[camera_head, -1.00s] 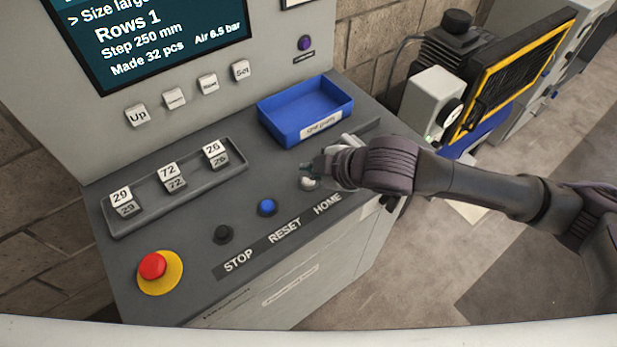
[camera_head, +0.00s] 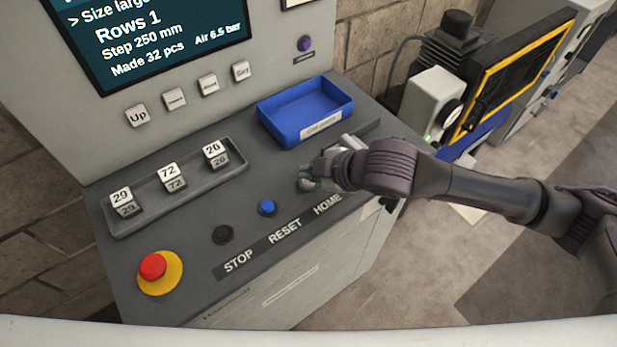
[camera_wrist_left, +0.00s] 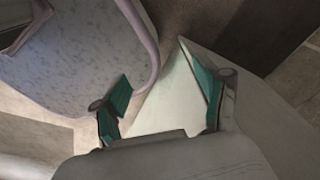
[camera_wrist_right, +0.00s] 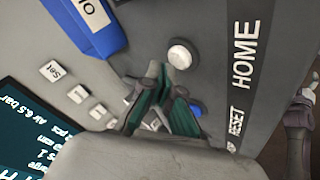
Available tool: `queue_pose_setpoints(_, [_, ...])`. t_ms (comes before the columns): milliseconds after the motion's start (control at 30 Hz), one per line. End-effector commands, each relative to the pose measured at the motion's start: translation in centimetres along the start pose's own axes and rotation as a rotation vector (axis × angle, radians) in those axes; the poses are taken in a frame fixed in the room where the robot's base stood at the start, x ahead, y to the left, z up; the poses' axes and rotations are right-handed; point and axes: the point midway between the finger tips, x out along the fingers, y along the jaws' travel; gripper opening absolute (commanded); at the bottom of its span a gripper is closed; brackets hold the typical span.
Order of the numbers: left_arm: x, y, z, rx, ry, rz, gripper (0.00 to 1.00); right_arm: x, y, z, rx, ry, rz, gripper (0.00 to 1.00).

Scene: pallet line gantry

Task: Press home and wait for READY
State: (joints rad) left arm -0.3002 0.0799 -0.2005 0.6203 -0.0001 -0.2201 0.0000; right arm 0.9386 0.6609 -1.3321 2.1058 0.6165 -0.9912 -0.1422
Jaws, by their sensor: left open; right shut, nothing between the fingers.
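The white HOME button (camera_wrist_right: 180,55) is on the grey console, beside the HOME label (camera_wrist_right: 245,52). In the head view it is largely hidden by my right gripper (camera_head: 318,170), which is just over it. In the right wrist view the right gripper (camera_wrist_right: 160,72) is shut and empty, its fingertips close to the button; I cannot tell whether they touch. The screen (camera_head: 160,35) shows Size, Rows 1, Step 250 mm, Made 32 pcs and Air 6.5 bar; no READY shows in its visible part. My left gripper (camera_wrist_left: 160,85) is open and empty, away from the console.
The blue RESET button (camera_head: 267,207), black STOP button (camera_head: 223,234) and red emergency stop (camera_head: 152,266) sit to the left on the same panel. A blue tray (camera_head: 285,130) stands behind the HOME button. A number-block tray (camera_head: 200,185) lies to the left.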

Motion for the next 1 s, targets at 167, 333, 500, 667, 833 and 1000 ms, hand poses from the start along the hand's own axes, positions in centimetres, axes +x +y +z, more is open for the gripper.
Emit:
queue_pose_setpoints(167, [-0.08, 0.0, 0.0, 0.0, 0.0, 0.0, 0.74, 0.23, -0.19, 0.16, 0.0, 0.0, 0.0, 0.0])
queue_pose_setpoints(333, [-0.06, 0.0, 0.0, -0.001, 0.0, 0.0, 0.74, 0.23, -0.18, 0.15, 0.0, 0.0, 0.0, 0.0])
queue_pose_setpoints(500, [-0.05, -0.01, 0.01, -0.001, 0.0, 0.0, 0.74, 0.28, -0.21, 0.19, 0.0, 0.0, 0.0, 0.0])
queue_pose_setpoints(667, [-0.01, -0.01, 0.01, -0.001, 0.0, 0.0, 0.74, 0.4, -0.29, 0.28, -0.001, 0.0, 0.0, 0.0])
queue_pose_setpoints(833, [0.03, -0.01, 0.01, -0.001, 0.0, 0.0, 0.74, 0.54, -0.39, 0.38, -0.001, 0.0, 0.001, 0.0])
queue_pose_setpoints(1000, [0.07, -0.01, 0.01, -0.001, 0.0, 0.0, 0.74, 0.69, -0.5, 0.49, 0.0, 0.0, 0.0, 0.0])
